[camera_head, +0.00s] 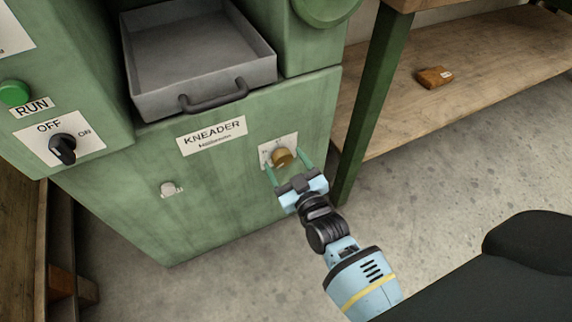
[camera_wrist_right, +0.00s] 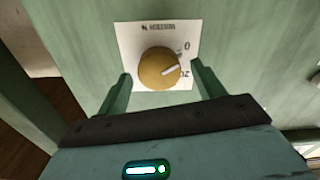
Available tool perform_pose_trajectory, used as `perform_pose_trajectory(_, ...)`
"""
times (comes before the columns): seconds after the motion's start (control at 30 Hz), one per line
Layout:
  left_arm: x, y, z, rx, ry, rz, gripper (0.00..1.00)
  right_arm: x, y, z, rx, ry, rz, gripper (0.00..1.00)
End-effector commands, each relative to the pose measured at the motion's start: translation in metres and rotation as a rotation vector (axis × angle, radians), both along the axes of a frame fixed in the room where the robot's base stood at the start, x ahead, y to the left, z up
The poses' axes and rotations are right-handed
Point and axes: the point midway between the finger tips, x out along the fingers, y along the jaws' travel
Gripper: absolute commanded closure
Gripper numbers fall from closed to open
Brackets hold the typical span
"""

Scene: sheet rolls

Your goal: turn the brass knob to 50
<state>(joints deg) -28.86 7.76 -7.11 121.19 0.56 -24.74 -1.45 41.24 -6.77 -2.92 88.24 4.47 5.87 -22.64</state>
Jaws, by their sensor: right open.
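The brass knob (camera_head: 283,157) is on a white dial plate on the front of the green kneader. In the right wrist view the knob (camera_wrist_right: 159,68) has a white pointer line aimed to the right, between a 0 and another mark on the plate (camera_wrist_right: 128,41). The plate's heading is too blurred to read surely. My right gripper (camera_head: 288,166) is open, with one green finger on each side of the knob in the head view. In the right wrist view its fingertips (camera_wrist_right: 157,80) flank the knob's lower part, with gaps to it. My left gripper is not in view.
A grey tray (camera_head: 158,107) with a handle juts out above the knob. A pale small knob (camera_head: 170,189), a black OFF/ON switch (camera_head: 64,148) and a green RUN button (camera_head: 14,93) are to the left. A green table leg (camera_head: 368,100) stands close on the right.

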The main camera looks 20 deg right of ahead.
Motion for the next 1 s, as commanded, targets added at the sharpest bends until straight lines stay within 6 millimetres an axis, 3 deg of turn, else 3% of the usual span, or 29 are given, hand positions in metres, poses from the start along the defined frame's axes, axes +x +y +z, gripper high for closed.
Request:
perform_pose_trajectory(0.23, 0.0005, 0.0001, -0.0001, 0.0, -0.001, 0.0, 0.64, 0.0009, 0.0, 0.0005, 0.0, 0.0, 0.0, 0.32)
perform_pose_trajectory(0.6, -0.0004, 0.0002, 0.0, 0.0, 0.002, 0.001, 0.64, 0.0006, 0.0, 0.0003, 0.0, 0.0, 0.0, 0.77)
perform_pose_trajectory(1.0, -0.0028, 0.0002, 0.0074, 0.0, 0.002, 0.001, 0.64, 0.0006, -0.0003, 0.0014, 0.094, 0.004, 0.001, 0.76)
